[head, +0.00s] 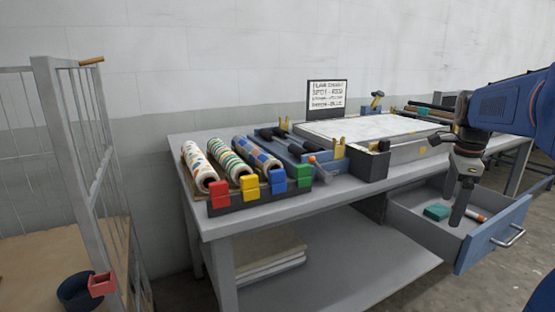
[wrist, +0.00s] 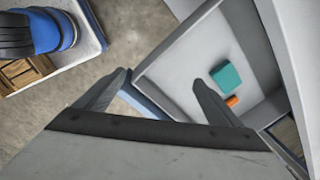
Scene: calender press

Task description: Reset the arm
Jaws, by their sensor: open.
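My arm (head: 500,103) reaches in from the right in the head view. My gripper (head: 457,218) points down in front of or over the open drawer (head: 489,244). In the wrist view my gripper (wrist: 160,80) has its two fingers spread wide with nothing between them. The drawer's inside (wrist: 180,62) lies below, partly behind the right finger. A teal block (head: 437,212) lies in the drawer and also shows in the wrist view (wrist: 226,75). An orange-ended item (head: 476,215) lies near it, partly hidden by the gripper in the head view.
The grey workbench (head: 260,214) holds patterned rolls (head: 198,168), coloured blocks (head: 249,185), a flat-bed press (head: 370,129) and a small sign (head: 327,94). A metal mesh cage (head: 60,150) stands at left. The drawer's blue front (head: 492,236) sticks out from the bench.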

